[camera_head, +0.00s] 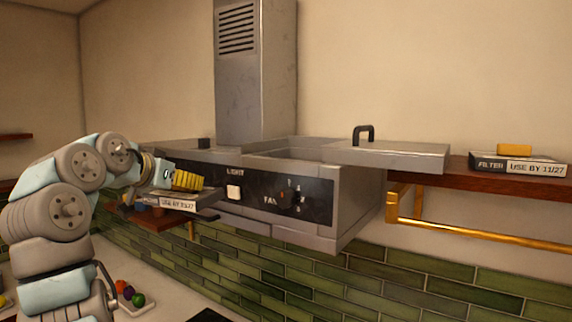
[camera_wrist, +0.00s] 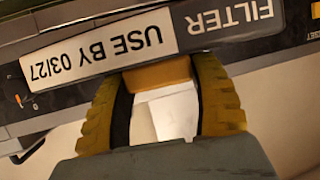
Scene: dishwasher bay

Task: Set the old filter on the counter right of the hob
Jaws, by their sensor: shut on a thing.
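My gripper (camera_head: 185,181) is in front of the hood's left part in the head view. It is shut on the yellow tab (camera_wrist: 157,74) of a flat dark filter (camera_wrist: 110,48), whose label reads "USE BY 03/27". The same filter shows in the head view (camera_head: 160,201), held in the air below my yellow fingers. Another filter (camera_head: 487,164), labelled "USE BY 11/27", lies on the wooden shelf at right, with a yellow tab on top. The counter right of the hob cannot be made out clearly.
The grey hood (camera_head: 340,205) has an open top, with a handled lid (camera_head: 395,154) at its right. A brass rail (camera_head: 480,233) runs below the wooden shelf (camera_head: 445,180). Several coloured balls (camera_head: 138,299) lie at lower left. A dark surface (camera_head: 208,315) shows at the bottom edge.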

